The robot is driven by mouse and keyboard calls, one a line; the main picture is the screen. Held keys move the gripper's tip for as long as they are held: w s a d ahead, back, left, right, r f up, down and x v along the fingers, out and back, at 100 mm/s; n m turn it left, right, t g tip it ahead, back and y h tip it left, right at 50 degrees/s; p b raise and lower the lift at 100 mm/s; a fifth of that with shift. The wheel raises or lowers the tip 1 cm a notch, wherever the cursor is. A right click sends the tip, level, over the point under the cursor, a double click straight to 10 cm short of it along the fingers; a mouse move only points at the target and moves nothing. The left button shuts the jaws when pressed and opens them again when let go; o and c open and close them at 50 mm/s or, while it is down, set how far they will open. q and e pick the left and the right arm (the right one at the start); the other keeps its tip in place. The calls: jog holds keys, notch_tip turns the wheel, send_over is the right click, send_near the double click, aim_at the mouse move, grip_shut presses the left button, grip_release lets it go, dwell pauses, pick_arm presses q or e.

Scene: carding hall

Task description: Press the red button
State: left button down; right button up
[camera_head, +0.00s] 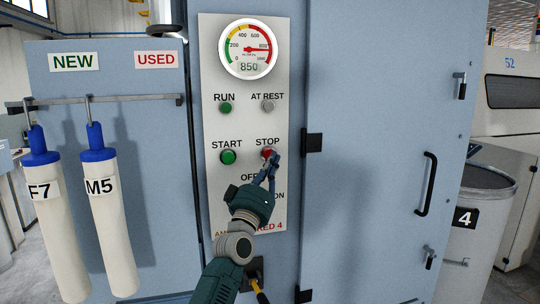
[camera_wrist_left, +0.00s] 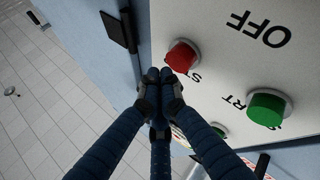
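The red button (camera_head: 265,152) sits under the word STOP on a pale control panel (camera_head: 214,60). It also shows in the left wrist view (camera_wrist_left: 182,55) as a raised red cap. My left gripper (camera_head: 273,158) is in front of the panel, its fingertips at the button's lower right in the head view. In the left wrist view the dark fingers (camera_wrist_left: 160,78) are drawn together at the tips, holding nothing. The tips are right beside the red cap; I cannot tell whether they touch it. My right gripper is not in view.
A green START button (camera_head: 228,157) is left of the red one. A green RUN lamp (camera_head: 226,108), a grey AT REST lamp (camera_head: 267,106) and a gauge (camera_head: 248,49) reading 850 are above. A black hinge (camera_head: 312,142) protrudes to the right. Filter tubes (camera_head: 109,220) hang at left.

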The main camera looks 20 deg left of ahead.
pick_arm(q)
jog(key=s+d+p, duration=0.1)
jog(key=s+p, duration=0.1)
jog(key=s+d+p, duration=0.1)
jog(key=s+p, duration=0.1)
jog(key=shift+d, duration=0.4)
jog(key=shift+f, duration=0.1)
dwell(0.5)
